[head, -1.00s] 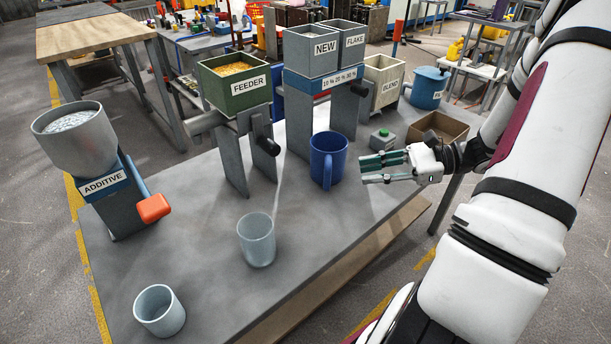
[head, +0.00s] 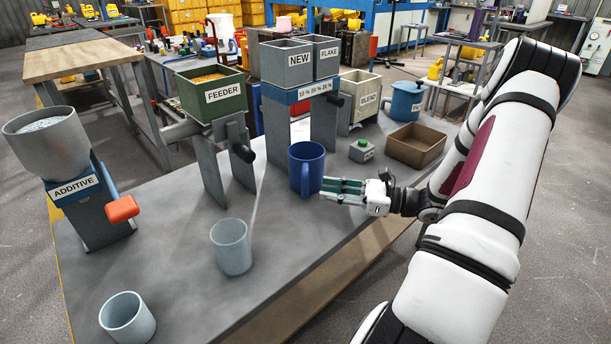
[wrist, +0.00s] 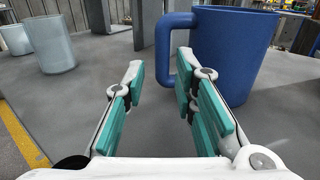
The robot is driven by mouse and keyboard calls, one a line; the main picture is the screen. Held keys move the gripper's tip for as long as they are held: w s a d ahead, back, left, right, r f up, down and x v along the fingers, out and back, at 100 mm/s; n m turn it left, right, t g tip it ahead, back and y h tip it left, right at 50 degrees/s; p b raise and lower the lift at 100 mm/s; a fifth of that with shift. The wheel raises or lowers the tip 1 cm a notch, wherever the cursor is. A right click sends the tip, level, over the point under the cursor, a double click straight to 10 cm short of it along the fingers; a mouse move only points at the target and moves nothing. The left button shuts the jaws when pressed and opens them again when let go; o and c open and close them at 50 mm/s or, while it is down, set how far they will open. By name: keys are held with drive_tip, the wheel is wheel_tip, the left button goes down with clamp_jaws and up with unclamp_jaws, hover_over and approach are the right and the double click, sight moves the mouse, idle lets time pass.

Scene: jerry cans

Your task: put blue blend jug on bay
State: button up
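A blue jug (head: 306,160) stands upright on the grey table, in front of the stand (head: 323,125) under the NEW and FLAKE bins. In the wrist view the jug (wrist: 235,50) fills the upper right, its handle (wrist: 163,60) pointing left. My gripper (head: 322,190) is low over the table at the jug's right front, with its fingertips near the handle. In the wrist view my gripper (wrist: 160,70) is open, with the handle ahead between the fingertips, closer to the right one. I see no grip on it. No label reading "bay" is visible.
Two grey cups (head: 231,248) and (head: 127,318) stand at the front left. The ADDITIVE hopper (head: 75,190) and FEEDER stand (head: 222,150) are left. The table's middle is bare.

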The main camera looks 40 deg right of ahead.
sight(305, 172)
drive_tip(key=shift+b+x, duration=0.75)
drive_tip(key=shift+x, duration=2)
drive_tip(key=shift+w+d, duration=0.1)
drive_tip(key=shift+d, duration=0.05)
clamp_jaws()
